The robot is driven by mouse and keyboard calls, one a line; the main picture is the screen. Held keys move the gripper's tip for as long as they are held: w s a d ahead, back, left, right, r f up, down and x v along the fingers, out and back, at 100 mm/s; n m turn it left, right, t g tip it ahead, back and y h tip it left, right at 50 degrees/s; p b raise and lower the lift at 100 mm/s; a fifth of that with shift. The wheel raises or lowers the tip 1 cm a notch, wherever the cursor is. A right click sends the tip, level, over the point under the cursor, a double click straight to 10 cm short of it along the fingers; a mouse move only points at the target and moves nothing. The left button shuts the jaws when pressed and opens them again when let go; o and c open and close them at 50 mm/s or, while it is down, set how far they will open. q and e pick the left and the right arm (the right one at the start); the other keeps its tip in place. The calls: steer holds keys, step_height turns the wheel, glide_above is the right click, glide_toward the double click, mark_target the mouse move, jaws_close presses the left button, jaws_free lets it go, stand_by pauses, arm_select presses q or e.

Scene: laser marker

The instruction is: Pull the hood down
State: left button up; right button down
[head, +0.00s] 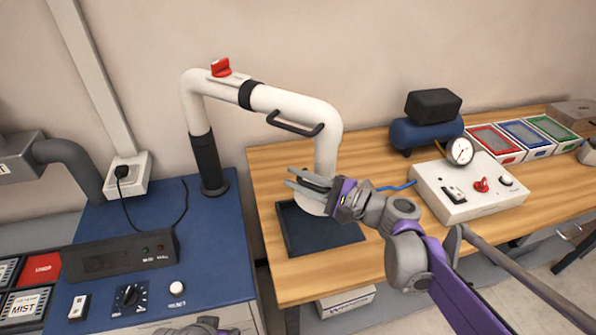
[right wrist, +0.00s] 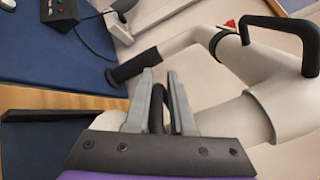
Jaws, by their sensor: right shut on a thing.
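The hood is the lower end of a white jointed extraction pipe (head: 327,150), hanging over a dark square tray (head: 320,236) on the wooden bench. My right gripper (head: 300,183) is at the hood's lower end in the head view and hides part of it. In the right wrist view, its two grey fingers (right wrist: 160,100) are shut on a dark upright bar (right wrist: 156,108), which looks like a handle at the hood. The white pipe also shows behind them in the right wrist view (right wrist: 235,118). My left gripper does not show; only a bit of my arm is at the bottom edge.
Another black handle (head: 295,123) and a red lever (head: 221,67) sit on the pipe. A white control box with a gauge (head: 470,188) and a blue compressor (head: 425,133) stand to the right. A blue cabinet (head: 140,212) with a black control unit (head: 119,256) is to the left.

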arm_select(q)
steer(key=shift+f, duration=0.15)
arm_select(e)
steer(key=shift+s+f, duration=0.1)
steer(key=shift+f, duration=0.15)
steer(key=c, duration=0.9)
jaws_free()
steer(key=shift+d, duration=0.15)
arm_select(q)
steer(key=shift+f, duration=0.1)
arm_select(e)
steer(key=v, duration=1)
steer(key=shift+s+d, duration=0.1)
steer(key=shift+d, duration=0.15)
